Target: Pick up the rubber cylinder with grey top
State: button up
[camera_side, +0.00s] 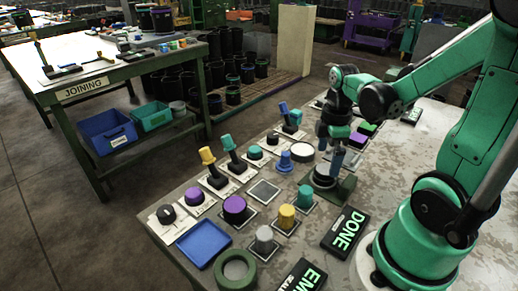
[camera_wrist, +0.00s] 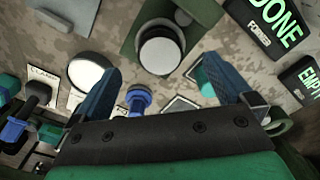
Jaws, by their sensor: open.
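A short dark cylinder with a light grey top (camera_wrist: 160,50) shows in the wrist view, standing on a green plate (camera_wrist: 128,42). In the side view, a dark round piece with a greyish top (camera_side: 322,178) sits on a green base (camera_side: 343,190) under my gripper (camera_side: 337,162); the fingers partly cover it. In the wrist view my gripper (camera_wrist: 160,66) is open, with blue fingers spread to either side and nothing between them. I cannot tell the exact height of the fingers above the cylinder.
A blue knob (camera_side: 285,161), a white disc (camera_side: 302,151), a teal cylinder (camera_side: 305,196), a yellow one (camera_side: 287,217) and a grey one (camera_side: 265,239) stand nearby. A DONE sign (camera_side: 345,232) lies to the front right. A blue tray (camera_side: 203,243) lies at the near left.

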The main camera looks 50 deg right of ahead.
aim_at(325, 169)
jog(key=shift+f, duration=2.3)
grip_shut()
jog(key=shift+r, duration=0.15)
